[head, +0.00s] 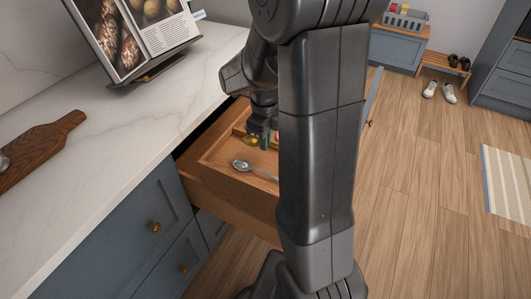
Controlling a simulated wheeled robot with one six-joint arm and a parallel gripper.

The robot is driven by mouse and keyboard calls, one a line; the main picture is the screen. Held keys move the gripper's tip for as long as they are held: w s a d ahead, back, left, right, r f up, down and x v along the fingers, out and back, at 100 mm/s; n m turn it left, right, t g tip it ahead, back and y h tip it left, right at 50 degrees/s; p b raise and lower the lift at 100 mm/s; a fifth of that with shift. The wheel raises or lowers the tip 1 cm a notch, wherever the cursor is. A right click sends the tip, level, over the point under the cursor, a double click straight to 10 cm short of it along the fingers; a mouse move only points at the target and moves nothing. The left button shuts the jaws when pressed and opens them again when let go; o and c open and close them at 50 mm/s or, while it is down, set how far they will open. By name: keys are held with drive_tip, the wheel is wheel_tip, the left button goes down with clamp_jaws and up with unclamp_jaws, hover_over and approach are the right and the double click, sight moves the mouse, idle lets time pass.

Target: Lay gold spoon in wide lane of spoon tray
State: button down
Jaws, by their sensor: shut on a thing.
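The gold spoon (250,141) shows as a small golden bowl at my gripper (262,138), over the open drawer. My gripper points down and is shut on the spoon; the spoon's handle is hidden. The wooden spoon tray (214,158) lies in the drawer, its right side hidden behind my arm. A silver spoon (241,165) lies in the tray, in front of and below my gripper. I cannot tell from this view which lane is the wide one, or whether the gold spoon touches the tray.
The wooden drawer (195,182) stands open from the blue-grey cabinet (130,235). The marble counter (100,90) at left holds a cutting board (40,145) and a book on a stand (130,35). Shoes (440,91) and a striped rug (505,180) lie right; floor between is clear.

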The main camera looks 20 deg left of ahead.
sight(265, 158)
drive_tip(key=shift+f, duration=2)
drive_tip(key=shift+f+b, duration=0.1)
drive_tip(key=shift+b, duration=0.2)
drive_tip(key=c, duration=1.6)
unclamp_jaws()
wheel_tip(265, 158, up, 12)
drive_tip(key=shift+r+p, duration=0.15)
drive_tip(key=shift+p, duration=0.7)
